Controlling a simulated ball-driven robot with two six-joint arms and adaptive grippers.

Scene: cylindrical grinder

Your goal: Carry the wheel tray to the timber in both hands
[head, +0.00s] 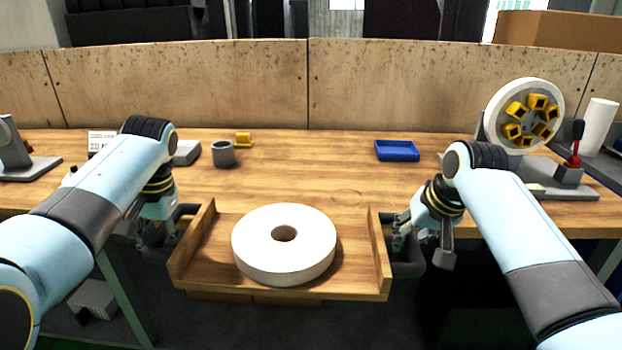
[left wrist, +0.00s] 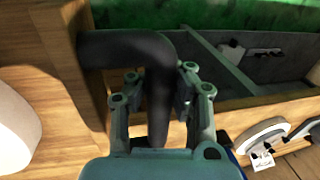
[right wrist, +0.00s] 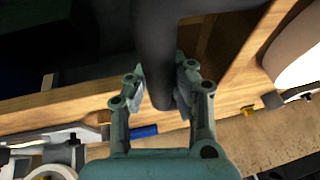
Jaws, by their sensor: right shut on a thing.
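The wheel tray (head: 206,257) is a shallow wooden tray with raised side walls and a dark handle at each end. It is level in front of the bench, and a thick white grinding wheel (head: 262,262) lies flat in it. My left gripper (head: 165,237) has its fingers on both sides of the left handle (left wrist: 160,85), shut on it. My right gripper (head: 408,238) is shut on the right handle (right wrist: 155,50). Wooden pieces (head: 287,300) show under the tray's front edge; I cannot tell whether these are the timber or touch the tray.
The wooden bench (head: 300,170) has clear room behind the tray. On it are a grey cup (head: 223,155), a yellow part (head: 243,139) and a blue bin (head: 397,151). A grinder (head: 525,115) with a mounted wheel stands at right. A panel (head: 200,90) closes the back.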

